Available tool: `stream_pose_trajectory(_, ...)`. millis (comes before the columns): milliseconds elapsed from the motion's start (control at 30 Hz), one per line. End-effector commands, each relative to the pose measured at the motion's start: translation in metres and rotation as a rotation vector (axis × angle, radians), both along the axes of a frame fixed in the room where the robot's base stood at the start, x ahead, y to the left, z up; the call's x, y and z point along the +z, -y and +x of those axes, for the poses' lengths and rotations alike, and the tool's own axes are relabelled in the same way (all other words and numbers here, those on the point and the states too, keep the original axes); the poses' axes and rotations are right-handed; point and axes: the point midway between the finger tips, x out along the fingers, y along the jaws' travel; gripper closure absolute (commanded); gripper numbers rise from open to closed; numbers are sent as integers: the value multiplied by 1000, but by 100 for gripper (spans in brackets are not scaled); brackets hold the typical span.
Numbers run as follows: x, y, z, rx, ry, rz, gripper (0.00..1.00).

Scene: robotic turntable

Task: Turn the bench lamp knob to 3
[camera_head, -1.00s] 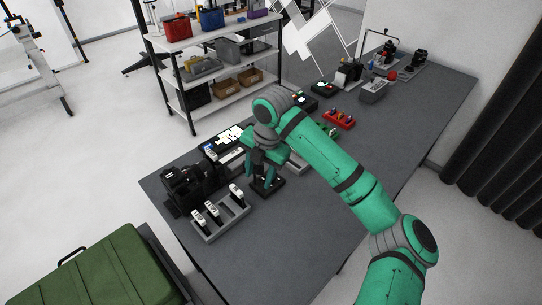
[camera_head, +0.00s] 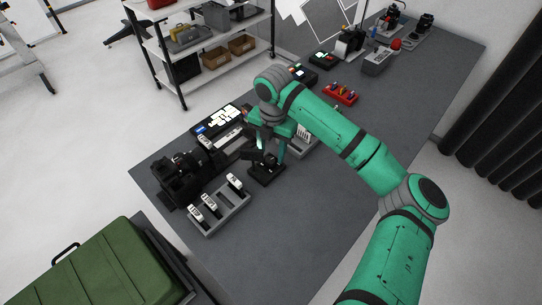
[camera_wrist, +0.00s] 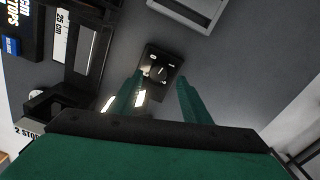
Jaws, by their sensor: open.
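The bench lamp knob (camera_wrist: 157,73) is a dark round knob on a small black control box (camera_wrist: 165,57), which lies on the grey bench in the wrist view. Some small white markings show around the knob, too small to read. My gripper (camera_wrist: 163,77) is open, its two green fingers on either side of the knob in the picture, apart from it. In the head view my gripper (camera_head: 268,150) is above the black box (camera_head: 267,176), pointing down, and partly hides it. The number the knob is set to cannot be read.
A grey tray with white-labelled pieces (camera_head: 220,207) and a black camera (camera_head: 184,178) stand left of the box. A red tray (camera_head: 341,94) and other equipment stand farther back. The bench right of the box is partly clear, below my arm.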

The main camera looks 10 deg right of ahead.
Motion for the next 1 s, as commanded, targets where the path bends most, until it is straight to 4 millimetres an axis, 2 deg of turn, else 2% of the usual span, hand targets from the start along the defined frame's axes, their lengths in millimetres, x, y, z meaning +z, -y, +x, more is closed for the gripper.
stream_pose_trajectory(33, -8, 0, -1, 1, -2, -1, 57)
stream_pose_trajectory(200, -26, -2, 0, 2, -2, 1, 57)
stream_pose_trajectory(600, -32, -2, 1, 3, 0, 0, 57)
stream_pose_trajectory(633, -32, -2, 1, 3, 0, 0, 61)
stream_pose_trajectory(700, -32, -2, 1, 3, 0, 0, 78)
stream_pose_trajectory(800, -32, -2, 1, 2, 0, 0, 98)
stream_pose_trajectory(1000, -32, -3, 1, -3, 1, 0, 98)
